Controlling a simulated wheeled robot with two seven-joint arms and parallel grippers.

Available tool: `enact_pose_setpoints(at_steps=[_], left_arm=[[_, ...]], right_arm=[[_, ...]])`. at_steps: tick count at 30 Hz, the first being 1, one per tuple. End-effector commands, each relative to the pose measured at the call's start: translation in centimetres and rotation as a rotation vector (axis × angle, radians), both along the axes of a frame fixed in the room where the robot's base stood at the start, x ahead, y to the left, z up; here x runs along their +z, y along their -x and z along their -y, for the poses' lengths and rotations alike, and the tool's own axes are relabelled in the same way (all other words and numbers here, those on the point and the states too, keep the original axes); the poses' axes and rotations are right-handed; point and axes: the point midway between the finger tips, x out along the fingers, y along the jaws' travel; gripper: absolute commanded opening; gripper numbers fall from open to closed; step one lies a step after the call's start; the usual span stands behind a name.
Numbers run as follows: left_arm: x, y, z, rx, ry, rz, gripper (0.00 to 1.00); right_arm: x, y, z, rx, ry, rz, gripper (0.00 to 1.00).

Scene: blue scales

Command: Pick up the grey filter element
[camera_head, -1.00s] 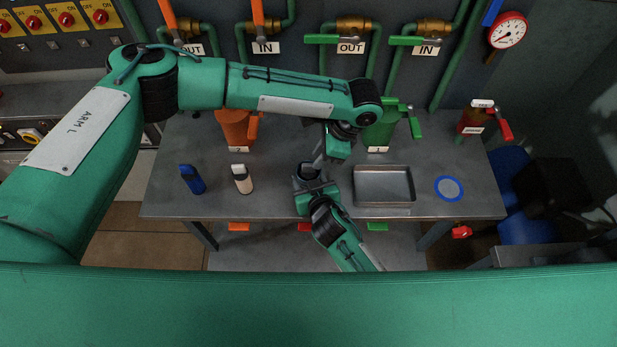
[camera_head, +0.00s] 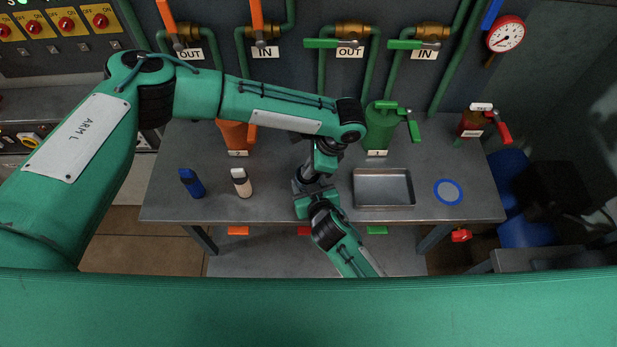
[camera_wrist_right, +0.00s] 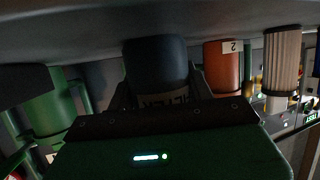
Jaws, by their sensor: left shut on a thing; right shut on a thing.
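The grey filter element (camera_wrist_right: 158,62) shows in the right wrist view as a dark grey cylinder with lettering partly hidden at its lower end. My right gripper (camera_wrist_right: 162,92) is shut on it, one finger on each side. In the head view my right gripper (camera_head: 311,198) is above the front middle of the table, left of the metal tray. My left gripper (camera_head: 304,180) comes down from above and meets it there, shut on the same element as far as I can see. The arms mostly hide the element in the head view.
A blue cylinder (camera_head: 191,183) and a beige pleated cylinder (camera_head: 242,184) stand left on the table (camera_head: 270,207). A shallow metal tray (camera_head: 383,206) and a blue ring (camera_head: 448,192) lie right. Orange (camera_head: 233,136) and green (camera_head: 380,128) housings stand behind.

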Motion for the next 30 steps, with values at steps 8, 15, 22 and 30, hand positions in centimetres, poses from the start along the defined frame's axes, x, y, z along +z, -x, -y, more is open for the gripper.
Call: enact_pose_setpoints(at_steps=[8, 15, 22, 30], left_arm=[[2.3, -0.1, 0.0, 0.001, 0.002, 0.001, 0.0], [8.6, -0.1, 0.0, 0.0, 0.002, 0.002, 0.0], [14.3, -0.1, 0.0, -0.001, 0.002, 0.002, 0.0], [17.7, 0.0, 0.1, -0.001, 0.001, 0.001, 0.0]], right_arm=[[0.0, 0.0, 0.0, 0.0, 0.0, -0.001, 0.28], [0.0, 0.0, 0.0, 0.0, 0.0, -0.001, 0.28], [0.0, 0.0, 0.0, 0.0, 0.0, -0.001, 0.28], [0.0, 0.0, 0.0, 0.0, 0.0, -0.001, 0.28]])
